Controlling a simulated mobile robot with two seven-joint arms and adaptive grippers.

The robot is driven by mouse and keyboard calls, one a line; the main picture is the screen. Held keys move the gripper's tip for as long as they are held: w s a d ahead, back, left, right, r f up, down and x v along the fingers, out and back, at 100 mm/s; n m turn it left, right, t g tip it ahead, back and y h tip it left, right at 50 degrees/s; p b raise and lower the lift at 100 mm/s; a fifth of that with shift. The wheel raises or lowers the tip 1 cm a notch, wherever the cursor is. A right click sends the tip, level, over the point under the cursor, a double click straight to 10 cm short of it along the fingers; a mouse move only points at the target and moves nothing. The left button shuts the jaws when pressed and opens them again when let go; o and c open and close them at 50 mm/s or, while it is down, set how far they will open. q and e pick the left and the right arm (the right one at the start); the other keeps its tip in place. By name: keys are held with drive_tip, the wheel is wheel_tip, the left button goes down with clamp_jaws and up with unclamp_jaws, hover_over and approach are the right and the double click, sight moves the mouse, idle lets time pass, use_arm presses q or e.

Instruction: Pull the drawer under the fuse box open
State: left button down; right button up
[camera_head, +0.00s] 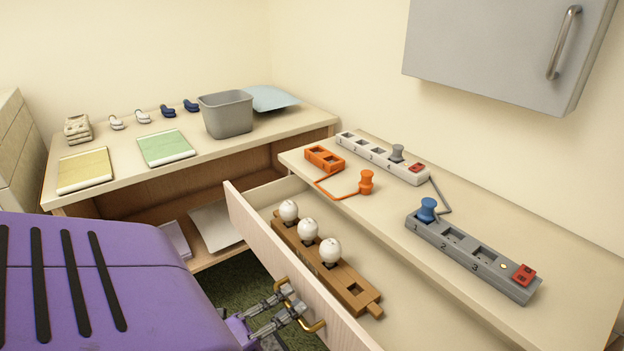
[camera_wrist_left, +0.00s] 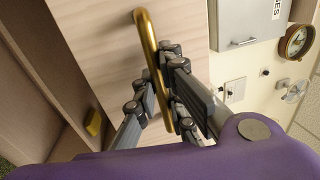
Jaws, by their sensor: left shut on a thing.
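The drawer (camera_head: 262,238) stands pulled out from the cabinet under the grey fuse box (camera_head: 500,45). Inside it lies a wooden holder (camera_head: 350,290) with several white bulbs. My left gripper (camera_head: 290,300) is shut on the drawer's brass handle (camera_head: 317,327). In the left wrist view, the fingers (camera_wrist_left: 164,92) close around the brass bar (camera_wrist_left: 146,32) in front of the pale wooden drawer front (camera_wrist_left: 104,42). The fuse box (camera_wrist_left: 250,22) also shows there, with part of its label. My right gripper is not in view.
On the cabinet top are a grey power strip (camera_head: 460,258), a white strip (camera_head: 375,157) and an orange socket with cord (camera_head: 324,158). A side table (camera_head: 120,147) holds a grey bin (camera_head: 227,116), mats and small items. Its open shelf lies left of the drawer.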

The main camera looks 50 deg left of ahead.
use_arm(q)
drive_tip(key=shift+r+v, duration=0.15)
drive_tip(key=shift+v, duration=0.65)
drive_tip(key=shift+r+v, duration=0.15)
drive_tip(key=shift+v, duration=0.65)
drive_tip(key=c, duration=1.8)
unclamp_jaws()
drive_tip(key=v, duration=1.2)
drive_tip(key=shift+a, duration=0.1)
